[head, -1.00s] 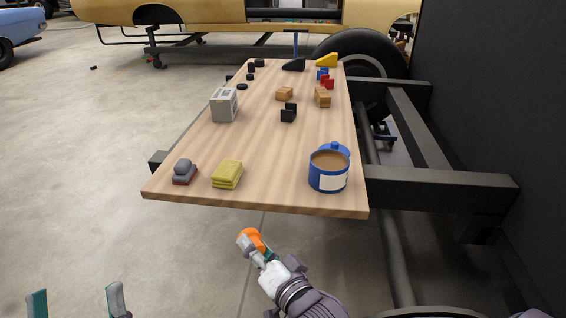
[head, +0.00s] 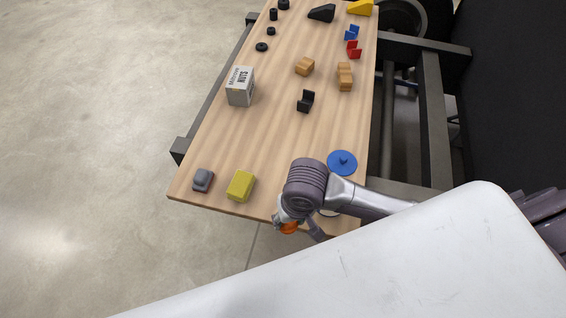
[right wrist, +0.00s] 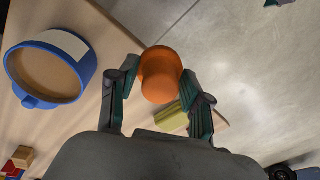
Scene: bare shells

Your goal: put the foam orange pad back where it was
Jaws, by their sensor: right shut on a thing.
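The orange foam pad (right wrist: 160,75) is a rounded piece between the fingers of my right gripper (right wrist: 159,82) in the right wrist view. The gripper is shut on it. In the head view the orange pad (head: 290,228) shows partly below my right gripper (head: 287,222), at the table's near edge. My arm hides part of both.
A blue lid (head: 342,162) lies behind my arm. An open blue pot (right wrist: 48,70) is close by, mostly hidden in the head view.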

